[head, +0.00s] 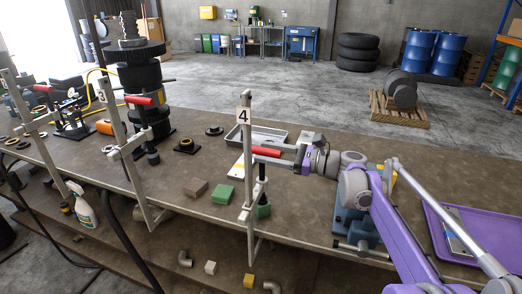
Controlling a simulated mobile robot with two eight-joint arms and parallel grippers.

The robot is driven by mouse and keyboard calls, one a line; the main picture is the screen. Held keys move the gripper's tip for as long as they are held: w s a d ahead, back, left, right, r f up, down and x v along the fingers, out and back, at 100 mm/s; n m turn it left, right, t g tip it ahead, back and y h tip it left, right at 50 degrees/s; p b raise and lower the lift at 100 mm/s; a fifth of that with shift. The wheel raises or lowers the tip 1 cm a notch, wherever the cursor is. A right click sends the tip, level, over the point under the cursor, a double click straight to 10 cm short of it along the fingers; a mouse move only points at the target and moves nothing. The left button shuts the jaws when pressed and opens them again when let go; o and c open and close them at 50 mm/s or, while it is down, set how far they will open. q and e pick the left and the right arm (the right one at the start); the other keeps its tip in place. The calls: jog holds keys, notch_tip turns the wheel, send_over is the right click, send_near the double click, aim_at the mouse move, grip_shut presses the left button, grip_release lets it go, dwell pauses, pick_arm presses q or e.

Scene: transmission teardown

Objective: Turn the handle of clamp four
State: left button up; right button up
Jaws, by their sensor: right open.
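Clamp four (249,185) is a tall pale bar clamp with a "4" label, standing upright at the front edge of the workbench. Its red handle (265,152) points to the right from the bar at mid height. My right gripper (272,153) reaches in from the right with its grey fingers open. The red handle shows between the fingers; whether they touch it cannot be told. My left gripper is not in view.
Clamp three (128,150) and another clamp with red handles stand to the left along the bench (330,150) edge. A purple tray (435,228) lies at right.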

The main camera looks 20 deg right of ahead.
jog(key=shift+x, duration=1)
grip_shut()
